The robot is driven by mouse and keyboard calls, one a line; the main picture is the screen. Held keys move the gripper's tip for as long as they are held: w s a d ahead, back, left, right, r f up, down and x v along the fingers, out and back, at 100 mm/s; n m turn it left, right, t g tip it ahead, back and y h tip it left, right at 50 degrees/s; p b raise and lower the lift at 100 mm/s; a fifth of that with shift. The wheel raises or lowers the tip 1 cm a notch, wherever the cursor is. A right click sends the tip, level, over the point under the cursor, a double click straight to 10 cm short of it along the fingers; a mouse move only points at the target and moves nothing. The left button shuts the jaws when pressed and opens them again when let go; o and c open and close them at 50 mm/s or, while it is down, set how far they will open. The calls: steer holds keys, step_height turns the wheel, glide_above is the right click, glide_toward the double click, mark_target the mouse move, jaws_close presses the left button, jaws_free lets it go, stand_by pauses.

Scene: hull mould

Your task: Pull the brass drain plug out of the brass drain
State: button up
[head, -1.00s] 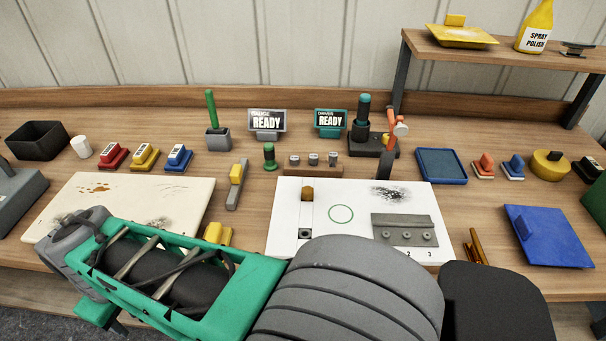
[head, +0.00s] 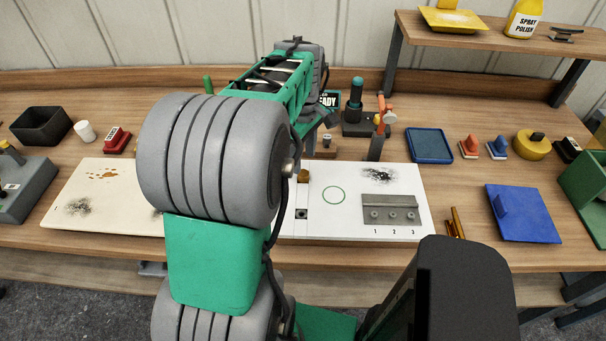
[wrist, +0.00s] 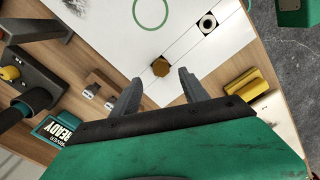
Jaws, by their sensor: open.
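The brass drain plug (head: 303,176) is a small hexagonal brass piece near the far edge of the white panel (head: 345,222). In the wrist view the plug (wrist: 160,68) lies between two thin lines. A separate brass drain cannot be told apart from it. My gripper (wrist: 159,76) is open and empty, with one finger to each side of the plug in the wrist picture. The fingers look to be above the plug, not touching it; the height gap is hard to judge. In the head view my arm hides most of the gripper.
A square fitting with a dark hole (wrist: 208,22) sits along the same lines. A yellow block (wrist: 245,92) and a wooden rack with metal pegs (wrist: 100,88) are close by. An orange-topped post (head: 380,130) stands right of my arm. The panel's green ring area is clear.

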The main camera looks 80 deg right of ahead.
mark_target(303, 173)
step_height(303, 173, down, 5)
steer(key=shift+a+f+p, duration=0.1)
steer(key=shift+f+p, duration=0.05)
steer(key=shift+p, duration=0.5)
steer(key=shift+c, duration=0.3)
jaws_close()
